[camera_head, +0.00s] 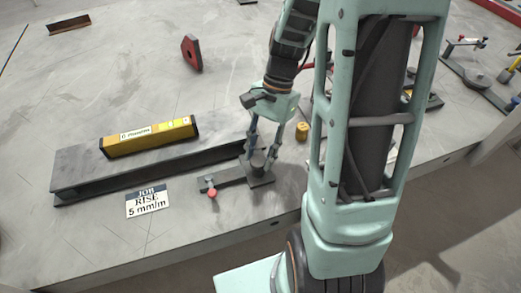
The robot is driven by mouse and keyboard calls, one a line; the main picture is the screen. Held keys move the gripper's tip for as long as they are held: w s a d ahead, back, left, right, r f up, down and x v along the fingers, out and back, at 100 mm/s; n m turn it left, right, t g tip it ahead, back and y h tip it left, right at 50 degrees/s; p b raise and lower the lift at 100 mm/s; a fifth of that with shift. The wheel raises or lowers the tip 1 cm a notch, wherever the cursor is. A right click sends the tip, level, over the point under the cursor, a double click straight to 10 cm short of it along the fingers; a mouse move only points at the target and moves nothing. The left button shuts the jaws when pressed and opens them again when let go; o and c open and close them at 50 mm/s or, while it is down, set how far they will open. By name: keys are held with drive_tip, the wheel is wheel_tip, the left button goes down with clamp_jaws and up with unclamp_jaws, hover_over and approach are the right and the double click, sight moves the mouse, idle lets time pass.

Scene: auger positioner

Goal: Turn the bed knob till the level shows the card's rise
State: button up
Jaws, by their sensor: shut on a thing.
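The yellow level (150,136) lies along the top of a grey steel beam bed (85,170); its vial reading is too small to make out. The card (148,201) lies in front of the bed and reads "JOB RISE 5 mm/m". My gripper (262,158) points down at the bed's right end, its fingers shut on the dark round bed knob (258,161). The knob stands on a dark base plate (262,179), partly hidden by the fingers. A red-tipped piece (212,190) sits just left of it.
A small yellow block (302,131) stands close to the right of my gripper. A red angular piece (191,53) and a brown steel channel (69,25) lie farther back. My arm hides much of the right side. The table's front edge is close to the card.

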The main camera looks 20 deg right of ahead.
drive_tip(key=shift+w+a+n+g+h+p, duration=0.1)
drive_tip(key=shift+n+g+h+p, duration=0.25)
drive_tip(key=shift+n, duration=0.75)
drive_tip(key=shift+n+g+h+p, duration=0.15)
drive_tip(key=shift+n+h+p, duration=0.3)
drive_tip(key=shift+n, duration=0.65)
drive_tip(key=o, duration=1.1)
drive_tip(key=shift+r, duration=0.15)
drive_tip(key=v, duration=1.1)
drive_tip(key=shift+w+r, duration=0.25)
drive_tip(key=shift+r, duration=0.1)
